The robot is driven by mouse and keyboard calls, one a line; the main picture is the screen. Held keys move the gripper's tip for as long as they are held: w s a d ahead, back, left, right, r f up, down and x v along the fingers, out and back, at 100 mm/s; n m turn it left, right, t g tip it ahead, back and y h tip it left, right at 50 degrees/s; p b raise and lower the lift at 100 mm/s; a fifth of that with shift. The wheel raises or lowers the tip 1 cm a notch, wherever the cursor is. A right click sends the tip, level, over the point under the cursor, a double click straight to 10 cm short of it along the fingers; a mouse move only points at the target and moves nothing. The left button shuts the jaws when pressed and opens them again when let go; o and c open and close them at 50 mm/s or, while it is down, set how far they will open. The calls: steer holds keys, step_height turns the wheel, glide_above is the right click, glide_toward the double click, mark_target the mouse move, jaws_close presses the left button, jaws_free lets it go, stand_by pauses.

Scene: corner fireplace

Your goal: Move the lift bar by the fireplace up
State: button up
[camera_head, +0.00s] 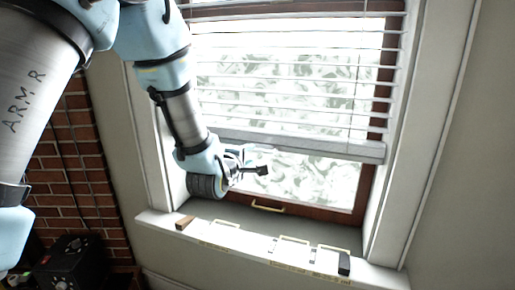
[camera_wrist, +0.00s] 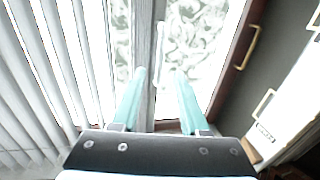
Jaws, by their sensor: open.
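The lift bar is the pale bottom rail (camera_head: 330,148) of the white blind, hanging level across the window above its lower pane. In the wrist view the rail (camera_wrist: 145,45) runs up and down the picture, with a white handle-like piece (camera_wrist: 160,45) beside it. My gripper (camera_head: 262,170) is in front of the window near the rail's left part, which my wrist partly hides. In the wrist view my gripper (camera_wrist: 160,73) is open, its two pale green fingers on either side of the rail and white piece. Nothing is clearly held; contact cannot be told.
A brass handle (camera_head: 268,207) is on the window's brown lower frame. The sill (camera_head: 390,277) bears several low brass handles, a wooden wedge (camera_head: 185,222) and a small black block (camera_head: 344,263). A brick wall (camera_head: 75,150) and a black box (camera_head: 70,262) are at left.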

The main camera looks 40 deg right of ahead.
mark_target(257, 150)
steer(key=p+x, duration=0.2)
steer(key=x, duration=0.6)
steer(key=shift+p, duration=0.4)
jaws_close()
stand_by(0.9)
